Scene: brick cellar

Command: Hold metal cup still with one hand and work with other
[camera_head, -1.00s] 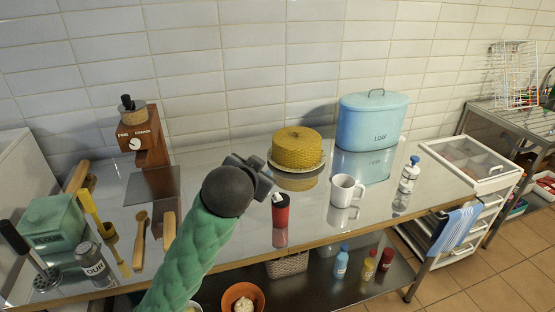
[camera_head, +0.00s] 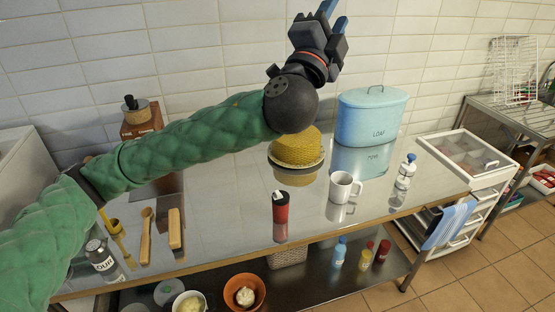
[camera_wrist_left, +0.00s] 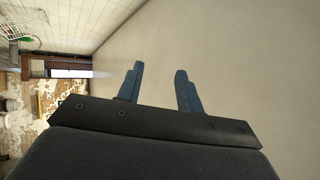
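A white mug (camera_head: 344,187) with a handle stands upright on the shiny steel counter, right of the middle; it may be the task's cup, but I cannot tell if it is metal. My left gripper (camera_head: 333,17) is raised high against the tiled wall, well above the counter and away from the mug. In the left wrist view the two blue fingers (camera_wrist_left: 159,85) stand apart with nothing between them. My right gripper is in neither view.
A red-and-black container (camera_head: 281,209) and a water bottle (camera_head: 405,171) stand near the mug. Behind are a yellow cake-like item (camera_head: 297,148) and a blue loaf bin (camera_head: 371,121). A can (camera_head: 101,256) and wooden tools (camera_head: 147,235) are at left. My green arm crosses the left side.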

